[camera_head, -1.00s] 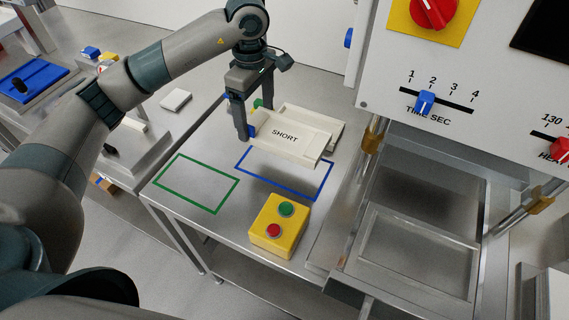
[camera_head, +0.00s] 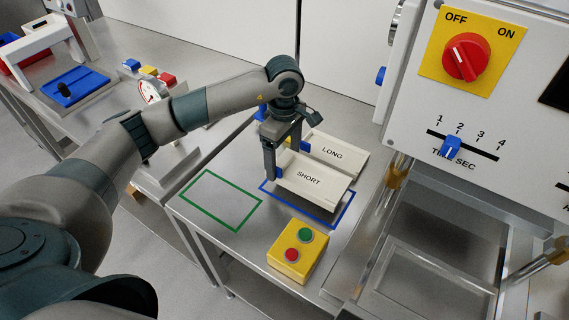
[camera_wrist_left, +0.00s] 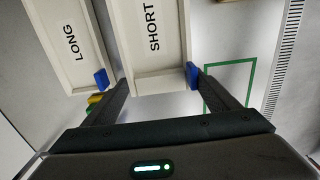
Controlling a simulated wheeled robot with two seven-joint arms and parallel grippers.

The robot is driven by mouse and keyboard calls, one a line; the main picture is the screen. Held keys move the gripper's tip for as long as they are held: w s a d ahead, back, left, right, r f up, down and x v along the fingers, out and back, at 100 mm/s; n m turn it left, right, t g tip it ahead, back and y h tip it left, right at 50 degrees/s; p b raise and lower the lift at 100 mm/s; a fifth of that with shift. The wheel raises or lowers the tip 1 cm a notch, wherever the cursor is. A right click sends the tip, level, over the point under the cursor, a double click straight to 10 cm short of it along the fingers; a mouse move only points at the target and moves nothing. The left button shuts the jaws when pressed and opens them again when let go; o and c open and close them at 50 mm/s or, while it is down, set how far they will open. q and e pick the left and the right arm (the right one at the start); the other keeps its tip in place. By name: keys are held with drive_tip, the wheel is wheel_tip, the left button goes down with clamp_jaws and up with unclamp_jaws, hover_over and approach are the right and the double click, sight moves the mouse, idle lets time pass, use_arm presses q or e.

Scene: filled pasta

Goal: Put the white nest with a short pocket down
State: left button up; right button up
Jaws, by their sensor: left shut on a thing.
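The white nest marked SHORT (camera_head: 310,181) is a shallow tray-like block, held roughly level over the blue outline (camera_head: 303,209) on the steel table. A strip of table shows between its near edge and the outline; whether it touches the table I cannot tell. My left gripper (camera_head: 287,172) is shut on its left end. In the left wrist view, the blue-tipped fingers (camera_wrist_left: 147,77) grip both sides of the SHORT nest (camera_wrist_left: 152,35). The nest's underside is hidden. My right gripper is not in view.
A white nest marked LONG (camera_head: 334,153) lies just behind the SHORT one. A green outline (camera_head: 221,201) on the table is empty. A yellow button box (camera_head: 297,251) stands in front of the blue outline. The machine panel (camera_head: 470,110) rises at the right.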

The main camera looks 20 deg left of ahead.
sight(284, 163)
use_arm(q)
drive_tip(key=shift+f, duration=0.15)
wheel_tip(284, 163, down, 2)
drive_tip(key=shift+f+p, duration=0.25)
drive_tip(key=shift+p, duration=0.35)
drive_tip(key=shift+f, duration=0.5)
drive_tip(key=shift+f, duration=0.15)
drive_tip(key=o, duration=1.1)
